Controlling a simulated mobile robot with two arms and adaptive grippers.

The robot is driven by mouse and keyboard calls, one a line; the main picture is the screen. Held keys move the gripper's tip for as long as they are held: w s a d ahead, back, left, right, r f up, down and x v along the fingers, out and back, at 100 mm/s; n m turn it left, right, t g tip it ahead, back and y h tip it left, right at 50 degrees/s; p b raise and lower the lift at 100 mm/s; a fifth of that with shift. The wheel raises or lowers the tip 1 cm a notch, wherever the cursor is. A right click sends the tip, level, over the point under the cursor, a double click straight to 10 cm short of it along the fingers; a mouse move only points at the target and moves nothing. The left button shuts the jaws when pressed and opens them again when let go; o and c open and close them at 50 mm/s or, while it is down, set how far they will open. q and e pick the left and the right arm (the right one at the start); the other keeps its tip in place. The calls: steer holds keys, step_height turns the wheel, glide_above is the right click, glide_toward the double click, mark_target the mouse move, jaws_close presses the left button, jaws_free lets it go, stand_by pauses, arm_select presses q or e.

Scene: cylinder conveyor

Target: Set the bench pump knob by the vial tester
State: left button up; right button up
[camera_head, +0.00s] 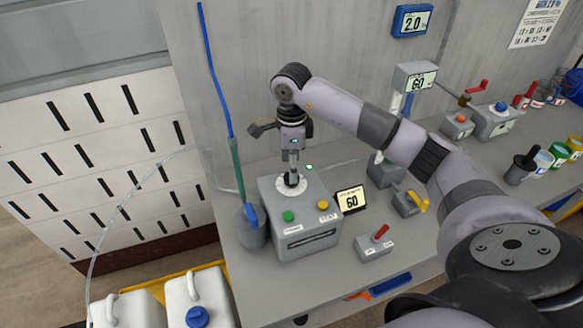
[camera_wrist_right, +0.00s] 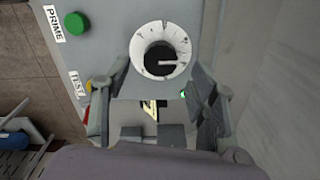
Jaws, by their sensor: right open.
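The bench pump is a grey box (camera_head: 317,232) with a green button (camera_head: 288,216), a yellow button (camera_head: 323,205) and a slot in front. Its black knob (camera_head: 291,180) sits in a white dial ring on top. In the right wrist view the knob (camera_wrist_right: 158,60) shows a pale pointer line, inside the marked ring (camera_wrist_right: 178,38). My right gripper (camera_head: 292,163) points down above the knob. Its fingers (camera_wrist_right: 160,80) are apart, either side of the dial's near edge; I cannot tell whether they touch the knob. My left gripper is out of view. I cannot identify the vial tester for certain.
A small display (camera_head: 351,199) reading 60 stands right of the pump. A red-lever box (camera_head: 374,243) is in front of it. A bottle (camera_head: 250,228) with a tube stands left. A wall display (camera_head: 412,21) reads 2.0. Cups and boxes fill the bench's right side.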

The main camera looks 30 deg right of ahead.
steer(key=shift+f+p, duration=0.3)
steer(key=shift+f, duration=1.3)
steer(key=c, duration=1.2)
steer(key=shift+o, duration=0.2)
steer(key=m+b, duration=0.2)
steer(key=shift+w+f+m, duration=0.1)
steer(key=shift+f+m, duration=0.05)
steer(key=shift+m, duration=0.25)
steer(key=m+b, duration=0.1)
steer(key=m, duration=0.1)
steer(key=shift+r+m+b, duration=0.2)
steer(key=shift+m+b, duration=0.15)
steer(key=shift+m, duration=0.05)
steer(key=o, duration=1.2)
steer(key=shift+c, duration=0.2)
